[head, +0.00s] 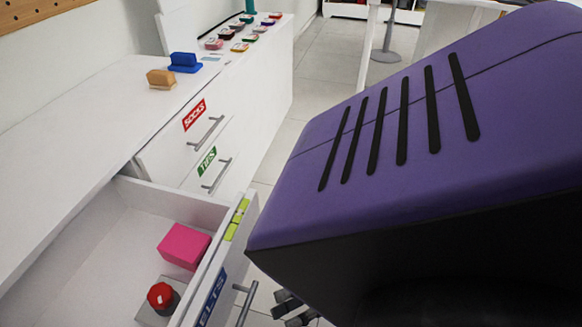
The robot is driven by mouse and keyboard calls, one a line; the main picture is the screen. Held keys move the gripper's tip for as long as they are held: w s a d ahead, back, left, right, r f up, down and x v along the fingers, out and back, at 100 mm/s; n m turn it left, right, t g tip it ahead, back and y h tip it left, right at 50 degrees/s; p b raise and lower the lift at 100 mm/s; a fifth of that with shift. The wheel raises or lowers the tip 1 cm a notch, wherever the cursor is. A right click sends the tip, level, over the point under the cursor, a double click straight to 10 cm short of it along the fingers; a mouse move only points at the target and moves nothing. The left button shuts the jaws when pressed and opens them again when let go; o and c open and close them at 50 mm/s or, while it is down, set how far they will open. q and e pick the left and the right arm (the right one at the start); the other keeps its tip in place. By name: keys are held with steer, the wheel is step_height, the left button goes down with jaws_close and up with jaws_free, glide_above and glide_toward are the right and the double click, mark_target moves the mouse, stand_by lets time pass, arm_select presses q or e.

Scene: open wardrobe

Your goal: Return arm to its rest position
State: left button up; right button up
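Parts of a dark grey gripper (292,308) show at the bottom, just right of the open drawer's handle. It appears to be my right gripper, as it emerges from the right side. Most of it is hidden behind a large purple shape or cut off by the lower edge. I cannot tell whether its fingers are open or shut, and I see nothing held in it. My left gripper is not in view.
The purple slotted shape, possibly part of me, blocks the right half. An open white drawer (212,285) holds a pink box (184,246) and a red-topped item (161,297). Blue (185,62) and tan (161,79) items stand on the white top.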

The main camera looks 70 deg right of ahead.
steer(key=shift+s+d+f, duration=0.1)
steer(key=shift+s+d, duration=0.05)
stand_by(0.6)
